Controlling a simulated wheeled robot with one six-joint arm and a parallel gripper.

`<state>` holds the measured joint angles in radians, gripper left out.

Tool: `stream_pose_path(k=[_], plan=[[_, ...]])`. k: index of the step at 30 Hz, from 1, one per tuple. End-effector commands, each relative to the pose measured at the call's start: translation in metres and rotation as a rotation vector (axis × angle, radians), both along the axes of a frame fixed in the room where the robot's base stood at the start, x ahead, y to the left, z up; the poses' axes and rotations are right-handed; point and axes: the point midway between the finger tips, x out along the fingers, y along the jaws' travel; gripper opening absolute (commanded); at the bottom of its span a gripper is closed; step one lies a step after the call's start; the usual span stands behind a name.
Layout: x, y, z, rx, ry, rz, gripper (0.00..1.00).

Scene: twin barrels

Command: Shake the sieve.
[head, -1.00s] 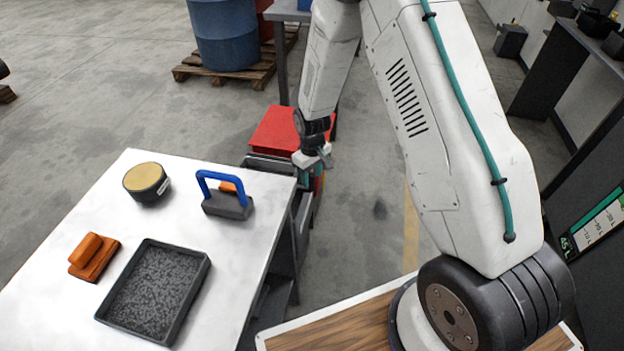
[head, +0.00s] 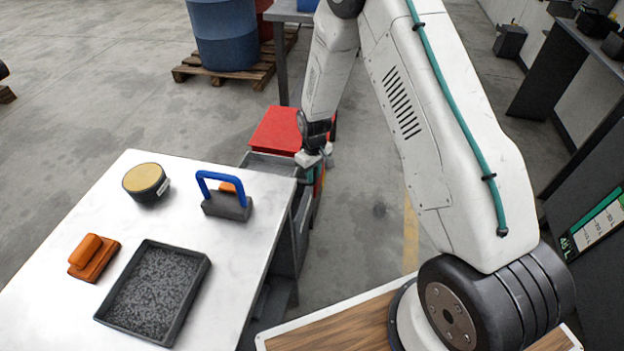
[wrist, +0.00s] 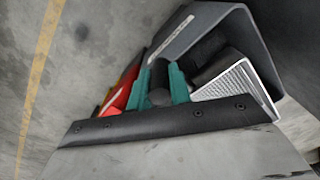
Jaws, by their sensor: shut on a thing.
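My gripper (head: 316,163) hangs just past the far right corner of the white table, beside the bins. In the wrist view its teal fingers (wrist: 160,86) are shut on a dark round handle. A pale meshed piece (wrist: 236,88), which looks like part of the sieve, shows to the right of the fingers, inside or over an open grey bin (wrist: 188,32). The join between handle and mesh is hidden by dark parts. In the head view the sieve cannot be made out behind the gripper.
The white table (head: 215,290) bears a yellow-topped tin (head: 147,183), a blue-handled block (head: 226,203), an orange block (head: 94,258) and a black tray (head: 195,295) of grey grains. A red-topped unit (head: 277,130) stands behind my gripper. Floor to the right is clear.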

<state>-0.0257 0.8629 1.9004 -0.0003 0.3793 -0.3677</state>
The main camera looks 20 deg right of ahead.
Motion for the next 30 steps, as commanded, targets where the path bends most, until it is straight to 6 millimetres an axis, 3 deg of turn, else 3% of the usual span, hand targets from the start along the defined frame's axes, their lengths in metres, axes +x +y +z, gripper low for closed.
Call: stream_pose_path(k=[3, 6, 15, 16, 18, 26, 30], plan=[[0.020, -0.013, 0.000, 0.000, -0.003, -0.002, 0.00], [0.028, -0.019, 0.000, 0.000, -0.003, -0.002, 0.00], [0.031, -0.022, 0.001, 0.000, -0.008, -0.004, 0.00], [0.032, -0.022, 0.001, 0.000, -0.009, -0.005, 0.28], [0.031, -0.022, 0.001, 0.000, -0.008, -0.004, 0.41], [0.030, -0.019, 0.001, 0.001, -0.004, 0.000, 0.41], [0.030, -0.019, 0.013, 0.000, -0.004, 0.000, 0.41]])
